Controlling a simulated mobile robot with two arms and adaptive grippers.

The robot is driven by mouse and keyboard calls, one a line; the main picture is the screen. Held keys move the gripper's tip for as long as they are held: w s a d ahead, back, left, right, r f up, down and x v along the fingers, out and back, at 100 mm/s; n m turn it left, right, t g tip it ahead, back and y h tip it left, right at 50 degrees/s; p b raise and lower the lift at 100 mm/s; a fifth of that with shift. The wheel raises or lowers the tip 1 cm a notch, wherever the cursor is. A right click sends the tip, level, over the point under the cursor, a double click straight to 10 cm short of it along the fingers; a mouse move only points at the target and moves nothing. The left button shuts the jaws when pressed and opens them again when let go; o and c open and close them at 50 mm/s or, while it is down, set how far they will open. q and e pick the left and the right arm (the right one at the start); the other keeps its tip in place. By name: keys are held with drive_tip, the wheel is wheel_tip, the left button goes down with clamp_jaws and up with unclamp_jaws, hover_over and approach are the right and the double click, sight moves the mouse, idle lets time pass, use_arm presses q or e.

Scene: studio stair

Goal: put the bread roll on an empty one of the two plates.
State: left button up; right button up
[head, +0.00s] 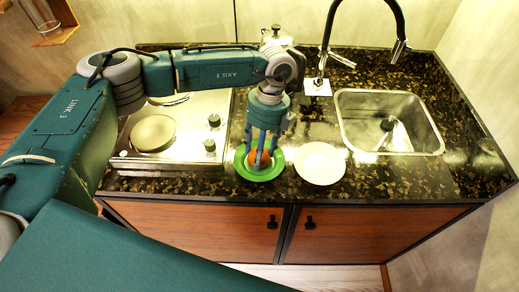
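A round orange-brown thing, which looks like the bread roll (262,159), is at the green plate (244,171), near the counter's front edge. My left gripper (261,153) points down over this plate, with its fingers around the roll. The fingers partly hide the roll, and I cannot tell whether they press on it or whether it rests on the plate. The white plate (320,163) just right of the green one is empty. My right gripper is not in view.
A stove top (185,110) with round hotplates and knobs lies left of the plates. A sink (388,120) with a black tap (399,45) is at the right. A metal pot (277,36) stands behind my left wrist. The speckled counter right of the white plate is clear.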

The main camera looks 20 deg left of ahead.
sight(265, 149)
use_arm(q)
drive_tip(key=shift+f, duration=0.15)
drive_tip(key=o, duration=1.3)
drive_tip(key=shift+o, duration=0.2)
drive_tip(key=shift+r, duration=0.2)
wheel_tip(265, 149, up, 12)
drive_tip(key=w+d+b, duration=0.1)
drive_tip(key=w+b, duration=0.1)
drive_tip(key=b, duration=0.2)
drive_tip(key=shift+f, duration=0.15)
